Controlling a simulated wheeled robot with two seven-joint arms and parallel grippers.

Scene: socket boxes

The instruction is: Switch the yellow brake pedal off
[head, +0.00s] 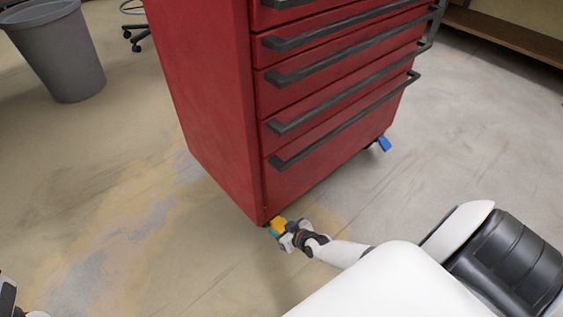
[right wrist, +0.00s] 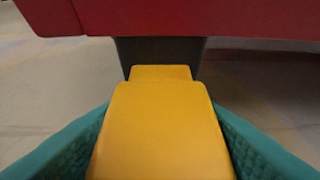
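The yellow brake pedal (head: 279,226) is at the bottom front corner of the red tool cabinet (head: 213,110). In the right wrist view the pedal (right wrist: 160,130) fills the middle, below the cabinet's red underside (right wrist: 230,18) and a dark caster bracket (right wrist: 160,52). My right gripper (head: 282,231) is at the pedal. Its teal fingers stand on either side of the pedal in the right wrist view, with the fingers apart; I cannot tell whether they touch it. At the lower left edge of the head view only a bit of my left arm shows; its fingers are not visible.
A blue caster pedal (head: 384,144) is at the cabinet's other front corner. Dark drawer handles (head: 335,127) stick out from the cabinet front above my right arm. A grey bin (head: 62,55) and a chair base (head: 135,30) stand behind. The floor to the left is clear.

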